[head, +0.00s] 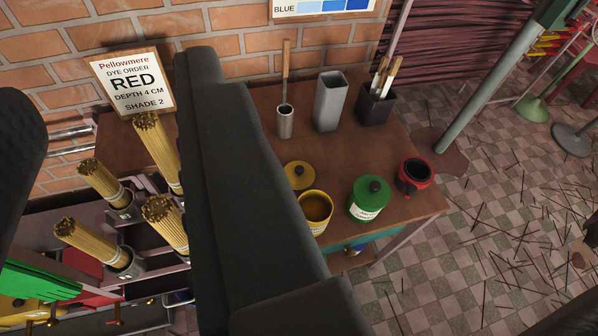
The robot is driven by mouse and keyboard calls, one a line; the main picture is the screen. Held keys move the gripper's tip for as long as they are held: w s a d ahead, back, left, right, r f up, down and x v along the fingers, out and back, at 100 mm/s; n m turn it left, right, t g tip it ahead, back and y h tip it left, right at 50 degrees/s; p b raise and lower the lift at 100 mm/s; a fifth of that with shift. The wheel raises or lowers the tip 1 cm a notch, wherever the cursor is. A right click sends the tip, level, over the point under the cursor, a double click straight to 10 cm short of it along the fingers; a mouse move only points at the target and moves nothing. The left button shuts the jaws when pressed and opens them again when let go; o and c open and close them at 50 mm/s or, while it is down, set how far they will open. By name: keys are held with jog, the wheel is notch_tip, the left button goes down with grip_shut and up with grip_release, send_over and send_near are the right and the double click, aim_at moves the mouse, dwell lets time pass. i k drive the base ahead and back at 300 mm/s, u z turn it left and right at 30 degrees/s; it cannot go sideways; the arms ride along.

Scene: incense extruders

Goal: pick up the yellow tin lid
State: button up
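The yellow tin lid (300,174), with a dark knob on top, lies flat on the brown wooden table (262,99). The dark part of my gripper passes just left of it and may cover its left edge. The open yellow tin (322,225) stands just in front of the lid, its lower left side close to my gripper's dark edge. My gripper (110,80) shows as two large dark parts, one at the left edge and one across the middle. They are wide apart, with nothing held between them.
A green lidded tin (369,207) and a red tin (418,172) stand to the right. Behind are a metal cup (285,128), a grey square vessel (329,108) and a dark brush holder (374,108). Incense bundles (158,151) stand left. Sticks litter the tiled floor (490,225).

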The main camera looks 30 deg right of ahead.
aim_at(301, 174)
jog(key=u, duration=0.1)
jog(key=i, duration=1)
jog(key=z, duration=0.1)
